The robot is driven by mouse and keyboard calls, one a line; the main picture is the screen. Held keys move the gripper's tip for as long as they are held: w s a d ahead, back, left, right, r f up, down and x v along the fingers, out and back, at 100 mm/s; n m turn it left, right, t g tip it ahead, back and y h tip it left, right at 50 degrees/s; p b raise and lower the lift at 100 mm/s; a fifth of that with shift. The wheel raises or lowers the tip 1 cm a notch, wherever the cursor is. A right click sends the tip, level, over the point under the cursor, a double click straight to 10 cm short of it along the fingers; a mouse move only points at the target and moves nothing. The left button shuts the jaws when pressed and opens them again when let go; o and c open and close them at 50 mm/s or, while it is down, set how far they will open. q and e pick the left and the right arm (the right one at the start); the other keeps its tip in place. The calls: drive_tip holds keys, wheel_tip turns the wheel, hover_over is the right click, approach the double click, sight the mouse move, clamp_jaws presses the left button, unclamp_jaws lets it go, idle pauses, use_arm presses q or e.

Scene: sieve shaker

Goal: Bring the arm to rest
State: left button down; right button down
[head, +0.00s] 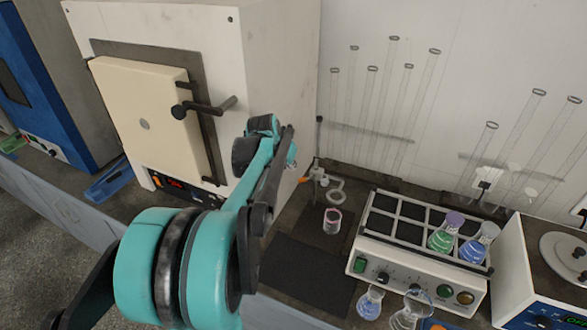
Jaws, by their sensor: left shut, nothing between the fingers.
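My left arm, teal and black, comes in from the lower left and reaches up across the middle of the head view. My left gripper (284,150) is at its far end, in front of the right side of the cream furnace (150,118). It is shut with nothing in it, apart from the bench objects in the picture. The fingers are small and partly hidden by the arm. My right gripper is out of view.
A rack device (375,250) holds a green flask (441,238) and a blue flask (474,248). Glassware (370,302) stands before it. A small beaker (332,221) stands left of it. A white machine (530,270) is at right. A dark mat (300,275) lies bare.

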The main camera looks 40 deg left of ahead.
use_arm(q)
drive_tip(key=shift+r, duration=0.1)
idle(0.5)
drive_tip(key=s+d+m, duration=0.2)
drive_tip(key=s+d, duration=0.2)
drive_tip(key=d, duration=1.4)
drive_tip(key=s+d+f+m+h, duration=0.1)
drive_tip(key=s+d+f, duration=0.4)
drive_tip(key=s+d, duration=0.6)
drive_tip(key=d+h, duration=0.1)
drive_tip(key=d, duration=0.2)
drive_tip(key=shift+s+f+m+t, duration=0.15)
drive_tip(key=shift+s+m+t, duration=0.1)
drive_tip(key=shift+m+t, duration=0.05)
